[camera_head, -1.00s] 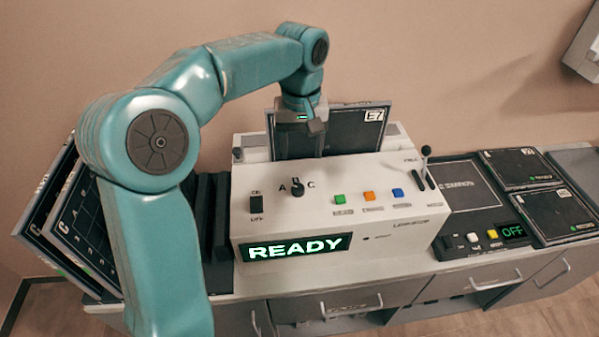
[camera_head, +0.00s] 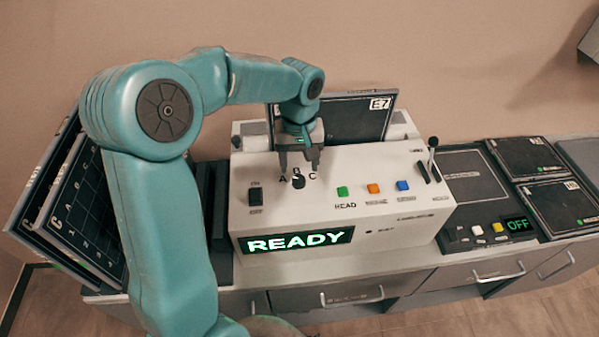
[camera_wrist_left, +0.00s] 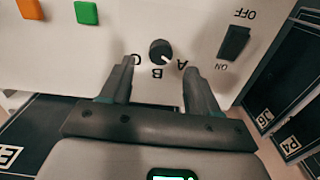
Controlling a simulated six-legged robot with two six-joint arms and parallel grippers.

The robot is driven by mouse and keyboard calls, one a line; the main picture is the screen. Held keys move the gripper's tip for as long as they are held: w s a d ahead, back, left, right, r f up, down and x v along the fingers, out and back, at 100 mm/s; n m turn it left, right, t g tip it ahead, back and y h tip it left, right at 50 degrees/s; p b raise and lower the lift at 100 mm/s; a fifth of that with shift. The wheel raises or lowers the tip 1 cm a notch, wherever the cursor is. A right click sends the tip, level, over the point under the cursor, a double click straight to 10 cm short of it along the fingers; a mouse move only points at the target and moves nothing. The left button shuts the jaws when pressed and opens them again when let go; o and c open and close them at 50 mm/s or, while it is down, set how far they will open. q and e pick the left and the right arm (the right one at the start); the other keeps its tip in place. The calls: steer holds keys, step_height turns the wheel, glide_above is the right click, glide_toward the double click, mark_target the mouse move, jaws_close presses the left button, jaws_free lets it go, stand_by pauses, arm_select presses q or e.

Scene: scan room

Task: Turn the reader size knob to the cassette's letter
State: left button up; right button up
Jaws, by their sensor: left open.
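The reader (camera_head: 330,215) is a pale box whose lit screen says READY. Its size knob (camera_head: 298,182) is small, round and dark, with letters A, B and C around it. In the left wrist view the knob (camera_wrist_left: 160,50) has a white mark that appears to be on the A side. My left gripper (camera_head: 300,171) is open, its fingers apart on either side of the knob's lettering, with nothing held. Contact with the knob cannot be told. A dark cassette (camera_head: 350,122) labelled E7 stands behind the panel; no size letter is readable on it. My right gripper is out of view.
An ON/OFF switch (camera_head: 256,195) is left of the knob; green (camera_head: 342,191), orange (camera_head: 374,188) and blue (camera_head: 403,185) buttons are right of it. A lever (camera_head: 432,150) stands at the right end. Cassettes lean at left (camera_head: 88,205) and lie flat at right (camera_head: 523,157).

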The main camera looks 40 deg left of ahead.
mark_target(299, 178)
arm_select(q)
steer(key=f, duration=0.5)
steer(key=shift+a, duration=0.2)
steer(key=shift+w, duration=0.1)
steer(key=shift+s+d+r, duration=0.1)
steer(key=shift+s+d, duration=0.15)
steer(key=shift+w+a, duration=0.15)
steer(key=shift+a, duration=0.05)
steer(key=c, duration=1)
steer(key=shift+c, duration=0.2)
